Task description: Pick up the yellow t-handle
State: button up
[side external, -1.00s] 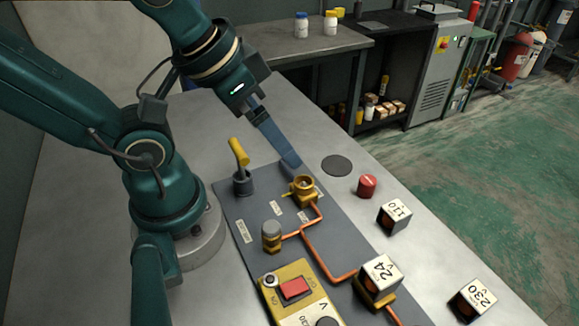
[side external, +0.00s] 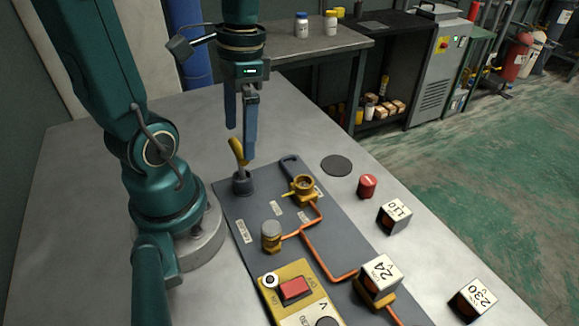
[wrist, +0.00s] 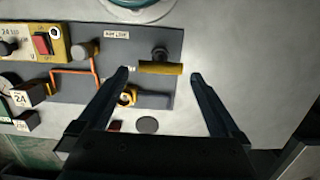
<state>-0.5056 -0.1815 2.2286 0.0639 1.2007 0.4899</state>
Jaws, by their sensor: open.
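The yellow t-handle (side external: 237,150) stands upright in a dark round holder (side external: 243,183) at the back left corner of the grey panel. In the wrist view the yellow t-handle (wrist: 160,68) shows as a crosswise bar in front of the holder (wrist: 160,53). My gripper (side external: 240,143) points down over the handle, its fingers open. One finger partly covers the handle in the side view.
The grey panel (side external: 264,232) bears a brass valve fitting (side external: 304,187), a capped port (side external: 271,236), copper pipe (side external: 320,256) and a yellow switch box (side external: 291,289). A red cap (side external: 367,186), a dark disc (side external: 336,165) and labelled cubes (side external: 394,216) lie to the right.

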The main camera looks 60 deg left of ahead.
aim_at(239, 147)
jog(key=shift+s+f, duration=0.2)
jog(key=shift+f, duration=1.1)
jog(key=shift+s+f, duration=0.15)
jog(key=shift+f, duration=1.1)
jog(key=c, duration=1.2)
